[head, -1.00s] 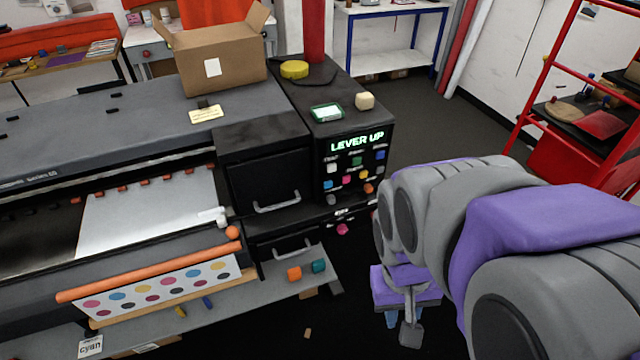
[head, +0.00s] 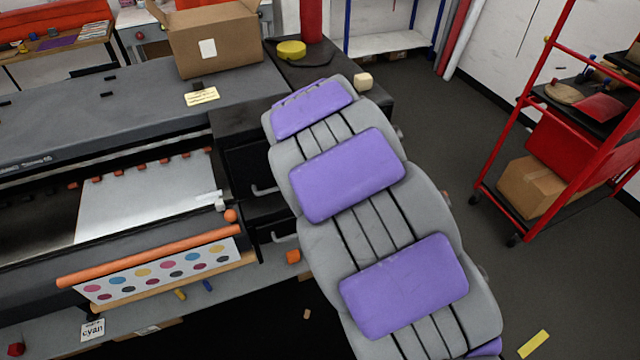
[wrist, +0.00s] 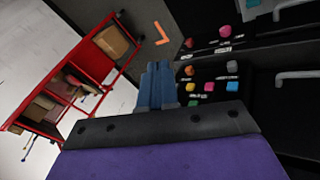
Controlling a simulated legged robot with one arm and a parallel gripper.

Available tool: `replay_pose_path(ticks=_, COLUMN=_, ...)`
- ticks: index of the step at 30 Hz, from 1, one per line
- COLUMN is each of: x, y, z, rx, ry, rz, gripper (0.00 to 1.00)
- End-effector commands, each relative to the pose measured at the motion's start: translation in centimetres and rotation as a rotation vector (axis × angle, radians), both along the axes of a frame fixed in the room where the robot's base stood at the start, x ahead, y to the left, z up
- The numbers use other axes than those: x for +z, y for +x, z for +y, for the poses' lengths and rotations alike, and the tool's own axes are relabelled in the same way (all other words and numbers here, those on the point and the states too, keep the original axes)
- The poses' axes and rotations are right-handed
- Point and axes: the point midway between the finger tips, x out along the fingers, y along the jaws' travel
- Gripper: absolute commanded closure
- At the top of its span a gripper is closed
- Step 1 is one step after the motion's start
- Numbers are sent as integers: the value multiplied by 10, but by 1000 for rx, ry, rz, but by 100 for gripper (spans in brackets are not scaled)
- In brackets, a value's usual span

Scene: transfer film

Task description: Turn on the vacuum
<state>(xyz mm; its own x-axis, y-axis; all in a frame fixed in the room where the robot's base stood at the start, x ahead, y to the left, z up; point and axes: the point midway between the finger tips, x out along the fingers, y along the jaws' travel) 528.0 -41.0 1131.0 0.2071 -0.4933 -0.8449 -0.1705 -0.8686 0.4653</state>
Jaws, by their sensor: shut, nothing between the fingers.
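The large dark printer (head: 120,105) fills the left of the head view, with a white sheet on its bed. Its button panel (wrist: 220,77) shows upside down in the wrist view, with several small coloured buttons, including orange (wrist: 189,70), yellow (wrist: 190,87) and blue (wrist: 232,87). A pink knob (wrist: 225,31) sits on the part beyond it. I cannot tell which control is the vacuum's. My gripper (wrist: 156,68) is shut and empty, its blue fingers beside the panel's left side in the wrist view. In the head view my arm hides the panel and gripper.
A cardboard box (head: 215,45), a yellow round item (head: 291,50) and a cream block (head: 363,81) stand on the printer. A red rack (head: 520,125) holding another box stands at right. Dark floor (head: 450,130) lies open between them.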

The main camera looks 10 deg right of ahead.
Motion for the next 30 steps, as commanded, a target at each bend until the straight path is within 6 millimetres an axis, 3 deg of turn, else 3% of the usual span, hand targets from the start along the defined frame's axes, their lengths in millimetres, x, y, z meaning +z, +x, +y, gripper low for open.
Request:
replay_pose_path(ticks=1, x=-10, y=15, z=8, rx=21, ry=-11, rz=-12, gripper=100)
replay_pose_path(ticks=9, x=-58, y=82, z=56, rx=135, ry=-33, rz=-88, gripper=100)
replay_pose_path(ticks=15, x=-99, y=118, z=104, rx=224, ry=-13, rz=-135, gripper=100)
replay_pose_path(ticks=22, x=-134, y=137, z=144, rx=293, ry=20, rz=-163, gripper=100)
replay_pose_path(ticks=30, x=-143, y=141, z=156, rx=312, ry=33, rz=-171, gripper=100)
